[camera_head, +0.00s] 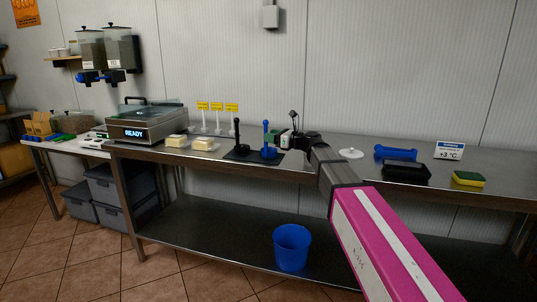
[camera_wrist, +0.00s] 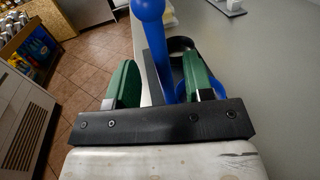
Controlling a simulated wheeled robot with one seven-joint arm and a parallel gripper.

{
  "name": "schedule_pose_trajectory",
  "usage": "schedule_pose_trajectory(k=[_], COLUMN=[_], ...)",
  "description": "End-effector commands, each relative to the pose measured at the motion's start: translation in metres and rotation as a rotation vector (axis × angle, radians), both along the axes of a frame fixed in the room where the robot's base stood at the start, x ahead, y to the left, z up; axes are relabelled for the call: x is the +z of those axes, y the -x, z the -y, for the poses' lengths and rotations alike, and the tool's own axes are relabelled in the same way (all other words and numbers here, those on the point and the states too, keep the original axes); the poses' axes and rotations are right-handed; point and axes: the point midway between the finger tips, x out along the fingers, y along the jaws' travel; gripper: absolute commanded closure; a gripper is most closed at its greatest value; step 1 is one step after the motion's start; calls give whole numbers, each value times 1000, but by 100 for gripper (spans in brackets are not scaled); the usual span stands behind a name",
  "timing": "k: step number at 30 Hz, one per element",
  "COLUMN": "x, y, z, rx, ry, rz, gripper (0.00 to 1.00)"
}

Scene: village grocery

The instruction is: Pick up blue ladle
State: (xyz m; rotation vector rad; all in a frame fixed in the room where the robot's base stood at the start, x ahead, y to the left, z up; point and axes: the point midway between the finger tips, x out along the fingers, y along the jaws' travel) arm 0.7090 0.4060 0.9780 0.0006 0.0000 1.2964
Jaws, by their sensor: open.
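The blue ladle (camera_head: 266,124) stands upright on a dark mat on the steel counter, its round knob on top. My gripper (camera_head: 277,138) is at its handle. In the wrist view the blue handle (camera_wrist: 151,12) runs down between the two green finger pads of my open gripper (camera_wrist: 160,80). Its handle looks closer to the right pad; I cannot tell if they touch. A blue rim (camera_wrist: 218,82) shows partly behind the right pad. The ladle's lower part is partly hidden by the fingers.
A black ladle (camera_head: 237,134) stands upright just left of the blue one. Butter blocks (camera_head: 203,144) and a machine reading READY (camera_head: 140,132) are further left. A blue roller-like item (camera_head: 395,153), a black tray (camera_head: 405,171) and a sponge (camera_head: 468,179) lie right.

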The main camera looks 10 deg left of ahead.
Motion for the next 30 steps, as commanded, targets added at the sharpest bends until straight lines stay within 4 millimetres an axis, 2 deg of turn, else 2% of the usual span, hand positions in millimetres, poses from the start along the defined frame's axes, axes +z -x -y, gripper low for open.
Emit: schedule_pose_trajectory(k=[11, 19, 23, 24, 30], x=[6, 6, 6, 6, 6], y=[-15, -15, -14, -14, -14], z=[-43, -47, -47, -47, -47], rx=[0, -1, -1, -1, 0], ry=[1, 0, 0, 0, 0], rz=[0, 1, 1, 1, 1], gripper=[53, 53, 95, 100, 100])
